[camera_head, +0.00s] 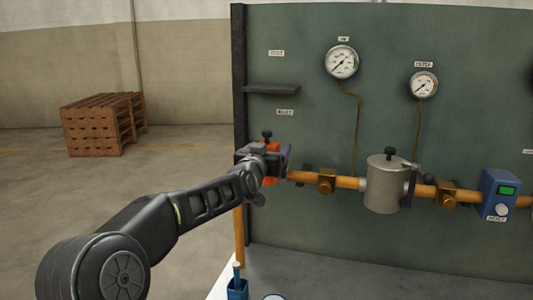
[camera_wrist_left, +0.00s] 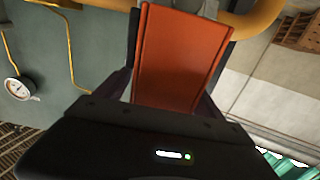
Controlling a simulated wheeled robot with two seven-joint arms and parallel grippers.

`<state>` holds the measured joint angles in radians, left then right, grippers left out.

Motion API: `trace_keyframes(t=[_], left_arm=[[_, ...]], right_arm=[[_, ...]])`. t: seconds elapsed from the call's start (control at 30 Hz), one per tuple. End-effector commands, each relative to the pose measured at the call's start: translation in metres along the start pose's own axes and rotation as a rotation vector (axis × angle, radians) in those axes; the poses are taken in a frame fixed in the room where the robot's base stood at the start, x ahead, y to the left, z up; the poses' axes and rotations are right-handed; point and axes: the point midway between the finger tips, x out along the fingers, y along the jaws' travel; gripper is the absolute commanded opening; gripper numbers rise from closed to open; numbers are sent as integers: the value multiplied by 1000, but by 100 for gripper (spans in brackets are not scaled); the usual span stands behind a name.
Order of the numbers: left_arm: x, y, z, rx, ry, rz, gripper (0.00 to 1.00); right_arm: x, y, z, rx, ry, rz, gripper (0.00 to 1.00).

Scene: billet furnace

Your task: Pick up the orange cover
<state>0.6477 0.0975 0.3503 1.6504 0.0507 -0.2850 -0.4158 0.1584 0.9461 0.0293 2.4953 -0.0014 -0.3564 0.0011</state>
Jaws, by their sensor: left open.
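The orange cover (camera_wrist_left: 178,55) fills the middle of the left wrist view, between the two dark fingers of my left gripper (camera_wrist_left: 178,75). In the head view the cover (camera_head: 272,163) shows as a small orange patch, mostly hidden behind my left gripper (camera_head: 280,165), at the left end of the orange pipe. The jaws are open, with one finger on each side of the cover. I cannot tell whether either finger touches it. My right gripper is not in view.
The orange pipe (camera_head: 345,182) runs along the green panel (camera_head: 300,60) with a grey canister (camera_head: 383,188) and a blue meter (camera_head: 497,193). A small dark shelf (camera_head: 271,89) juts out above. Brown pallets (camera_head: 95,125) are far left.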

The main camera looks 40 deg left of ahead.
Motion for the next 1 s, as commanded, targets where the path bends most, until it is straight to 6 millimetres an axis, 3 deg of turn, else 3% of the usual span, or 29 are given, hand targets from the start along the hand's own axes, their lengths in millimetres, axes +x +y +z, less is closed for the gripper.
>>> trace_keyframes(t=[0.6, 1.0], left_arm=[[1, 0, 0, 0, 0, 0, 77], [1, 0, 0, 0, 0, 0, 45]], right_arm=[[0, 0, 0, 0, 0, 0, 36], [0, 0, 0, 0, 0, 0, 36]])
